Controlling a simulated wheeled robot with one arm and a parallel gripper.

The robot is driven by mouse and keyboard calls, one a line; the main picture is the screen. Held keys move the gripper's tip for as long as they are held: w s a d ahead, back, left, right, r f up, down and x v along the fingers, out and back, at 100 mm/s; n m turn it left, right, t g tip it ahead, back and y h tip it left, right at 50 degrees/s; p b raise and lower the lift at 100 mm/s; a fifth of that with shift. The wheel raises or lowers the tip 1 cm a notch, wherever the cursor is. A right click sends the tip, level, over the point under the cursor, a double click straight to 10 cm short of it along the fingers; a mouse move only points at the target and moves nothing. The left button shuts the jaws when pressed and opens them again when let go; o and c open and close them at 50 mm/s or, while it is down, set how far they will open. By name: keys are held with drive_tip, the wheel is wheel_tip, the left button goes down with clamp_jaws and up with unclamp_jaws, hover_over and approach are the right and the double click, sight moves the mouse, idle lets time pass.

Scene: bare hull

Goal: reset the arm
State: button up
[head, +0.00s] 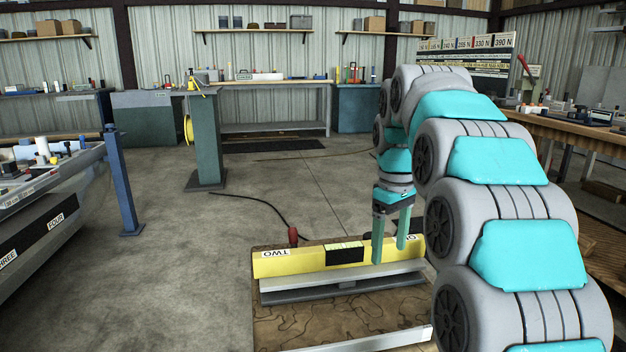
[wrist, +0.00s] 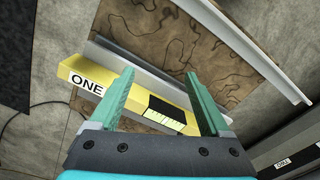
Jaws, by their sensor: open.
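My gripper (head: 390,255) points down over the right part of a long yellow bar (head: 300,262) in the head view. Its two green fingers are apart, with nothing clamped between them. The bar has a black middle patch, a "TWO" label on its left end and a partly hidden label on its right end. In the wrist view the open gripper (wrist: 159,75) reaches across the bar (wrist: 143,103), with the "ONE" label left of the left finger. I cannot tell whether the fingers touch the bar.
The bar lies by a metal rail (head: 340,286) on a brown patterned board (head: 285,325). A blue post (head: 122,185) and a labelled bench (head: 45,225) stand left. A green pillar (head: 204,140) stands farther back. A wooden bench (head: 560,130) is right. The floor between is mostly clear.

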drive_tip(key=s+f+m, duration=0.2)
drive_tip(key=s+f, duration=0.3)
drive_tip(key=s, duration=0.7)
drive_tip(key=s+f+m+g, duration=0.1)
drive_tip(key=s+f+m, duration=0.2)
drive_tip(key=s, duration=0.9)
drive_tip(key=s+f+m, duration=0.2)
drive_tip(key=s+f, duration=0.7)
drive_tip(key=s, duration=0.3)
drive_tip(key=shift+m+g, duration=0.3)
